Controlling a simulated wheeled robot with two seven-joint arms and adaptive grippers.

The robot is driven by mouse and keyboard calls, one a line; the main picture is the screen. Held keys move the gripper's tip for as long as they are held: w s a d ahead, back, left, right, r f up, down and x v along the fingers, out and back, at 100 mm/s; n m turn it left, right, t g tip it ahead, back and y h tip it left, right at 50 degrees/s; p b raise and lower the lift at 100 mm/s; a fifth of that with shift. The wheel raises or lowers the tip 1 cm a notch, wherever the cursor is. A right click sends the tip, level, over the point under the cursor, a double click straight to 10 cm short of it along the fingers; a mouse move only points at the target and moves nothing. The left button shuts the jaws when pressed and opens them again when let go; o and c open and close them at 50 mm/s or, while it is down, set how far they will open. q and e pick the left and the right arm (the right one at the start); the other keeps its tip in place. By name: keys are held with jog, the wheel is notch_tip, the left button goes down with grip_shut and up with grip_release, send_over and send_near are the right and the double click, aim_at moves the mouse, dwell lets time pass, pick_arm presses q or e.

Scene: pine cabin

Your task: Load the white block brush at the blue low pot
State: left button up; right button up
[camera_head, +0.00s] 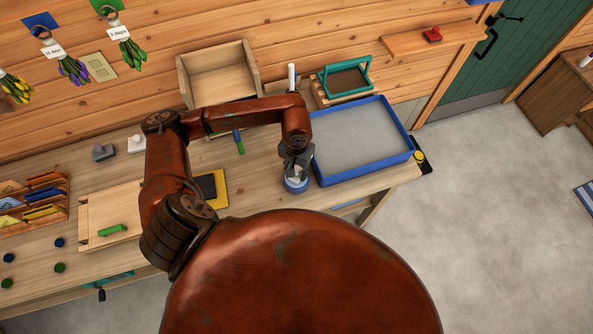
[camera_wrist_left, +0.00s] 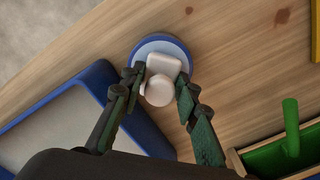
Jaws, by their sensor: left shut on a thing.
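The white block brush (camera_wrist_left: 163,66) is between the fingertips of my left gripper (camera_wrist_left: 161,80) in the left wrist view, its round knob facing the camera. The blue low pot (camera_wrist_left: 178,43) is a round dish with a blue rim and a pale inside, directly behind the brush in that view. I cannot tell whether the brush touches the pot's inside. In the head view my left gripper (camera_head: 296,167) points down over the blue low pot (camera_head: 296,187), and the brush is mostly hidden by the fingers. My right gripper is not in view.
A blue-rimmed tray (camera_head: 367,176) lies close to the right of the pot. A teal frame (camera_head: 345,77) stands behind it. A white block (camera_head: 136,144) and a grey block (camera_head: 103,152) stand at the left. The table's front edge is near the pot.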

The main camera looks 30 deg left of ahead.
pick_arm(q)
jog(key=shift+s+f+b, duration=0.1)
jog(key=shift+f+b, duration=0.05)
jog(key=shift+b, duration=0.25)
dwell(1.3)
jog(key=shift+r+p, duration=0.3)
jog(key=shift+r, duration=0.55)
jog(key=shift+r+p, duration=0.65)
jog(key=shift+r, duration=2.1)
